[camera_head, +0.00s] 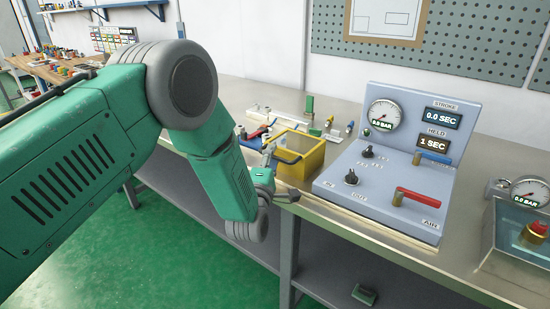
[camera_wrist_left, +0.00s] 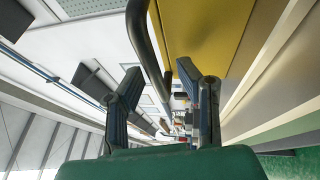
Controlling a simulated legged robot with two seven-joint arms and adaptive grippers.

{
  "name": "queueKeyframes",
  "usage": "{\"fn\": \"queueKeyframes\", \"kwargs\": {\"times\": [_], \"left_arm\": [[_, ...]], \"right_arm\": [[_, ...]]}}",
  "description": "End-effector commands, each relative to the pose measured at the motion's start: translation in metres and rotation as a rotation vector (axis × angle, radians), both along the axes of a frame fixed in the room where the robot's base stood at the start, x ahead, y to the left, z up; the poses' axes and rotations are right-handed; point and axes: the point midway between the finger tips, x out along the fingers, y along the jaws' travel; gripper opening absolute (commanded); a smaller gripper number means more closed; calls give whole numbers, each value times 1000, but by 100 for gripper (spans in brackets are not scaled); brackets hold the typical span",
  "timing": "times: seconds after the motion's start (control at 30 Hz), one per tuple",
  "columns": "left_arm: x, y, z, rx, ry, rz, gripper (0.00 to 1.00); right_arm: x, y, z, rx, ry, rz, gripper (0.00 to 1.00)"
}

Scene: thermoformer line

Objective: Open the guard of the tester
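A yellow box-shaped guard (camera_head: 306,164) stands on the bench beside the grey control panel. A dark bar handle (camera_head: 287,160) is on its side towards my left arm. In the left wrist view the yellow face (camera_wrist_left: 205,35) fills the upper middle, and the dark handle (camera_wrist_left: 148,50) runs down between my fingers. My left gripper (camera_head: 281,174) is open at the guard's near left side, its two fingers spread around the handle's line. I cannot tell whether a finger touches the handle. The guard looks closed. My right gripper is in neither view.
The grey panel (camera_head: 372,205) with a gauge, knobs and blue and red levers stands right of the guard. A clear-walled unit with a gauge (camera_head: 529,192) is at the far right. Small tools and parts lie behind the guard. The bench edge (camera_head: 335,218) is close below my gripper.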

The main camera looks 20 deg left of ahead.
Motion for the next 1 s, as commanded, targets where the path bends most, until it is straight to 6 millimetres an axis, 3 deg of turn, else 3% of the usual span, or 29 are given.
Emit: {"fn": "queueKeyframes", "kwargs": {"times": [0.17, 0.2, 0.3, 1.0], "left_arm": [[0, -7, 1, 7, -1, -1, 31], [0, -8, 2, 7, -1, -2, 27], [0, -11, 2, 11, -1, -2, 0], [-4, -11, 4, 16, 37, -8, 0]], "right_arm": [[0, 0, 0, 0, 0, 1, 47], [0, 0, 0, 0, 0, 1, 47], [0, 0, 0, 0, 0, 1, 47], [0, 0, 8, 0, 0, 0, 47]]}}
